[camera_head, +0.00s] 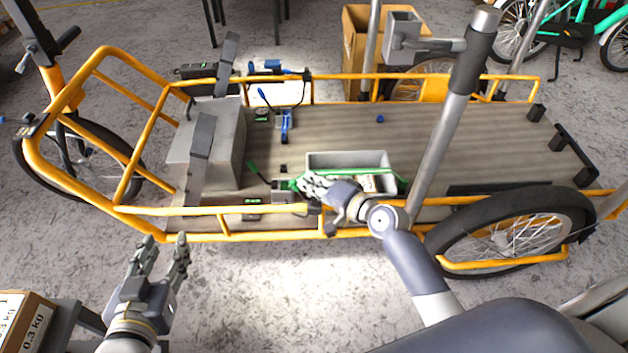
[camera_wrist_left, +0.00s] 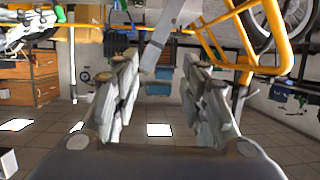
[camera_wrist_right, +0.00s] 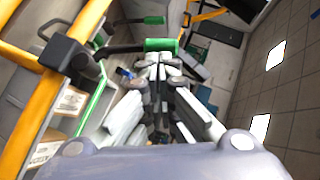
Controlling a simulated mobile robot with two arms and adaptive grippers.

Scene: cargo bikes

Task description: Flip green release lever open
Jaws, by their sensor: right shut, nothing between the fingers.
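A green-tipped lever (camera_head: 253,167) on a black rod slants up from the near side of the cargo bed in the head view. A second green grip (camera_head: 292,185) sits right at my right fingertips. In the right wrist view a near green grip (camera_wrist_right: 162,45) on a black rod lies just beyond the fingertips, and a farther green grip (camera_wrist_right: 153,20) shows behind it. I cannot tell whether the fingertips touch the near grip. My right gripper (camera_head: 303,182) is shut and empty; its fingertips also show in the right wrist view (camera_wrist_right: 158,60). My left gripper (camera_head: 165,246) is open and empty, outside the frame.
The yellow cargo bike frame rail (camera_head: 180,211) runs along the near side, under my right wrist. A grey bin (camera_head: 347,158) stands right of the right gripper. A strapped grey box (camera_head: 188,147) and a blue-handled clamp (camera_head: 286,122) are on the bed.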

